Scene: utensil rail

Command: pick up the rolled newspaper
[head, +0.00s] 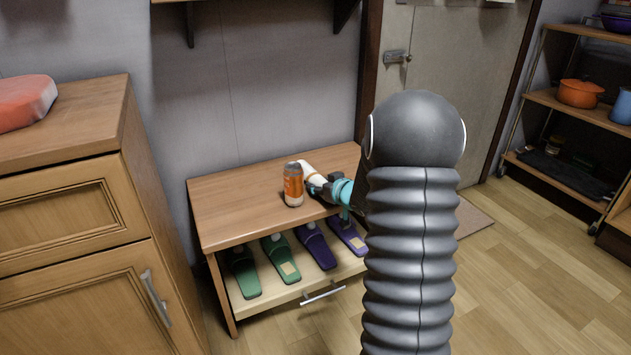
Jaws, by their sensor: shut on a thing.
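The rolled newspaper (308,170) is a pale roll with a brownish band, at the right part of the low wooden shoe bench (232,205). My gripper (318,184) is shut on it, reaching in from the right. The roll's far end shows beyond the gripper; the rest is hidden behind the fingers. I cannot tell whether the roll touches the bench top. My dark arm covers the bench's right end.
An orange can (293,184) stands upright just left of the roll and gripper. Green and purple slippers (280,258) lie on the shelf below. A wooden cabinet (120,200) stands at left. The bench top's left half is clear.

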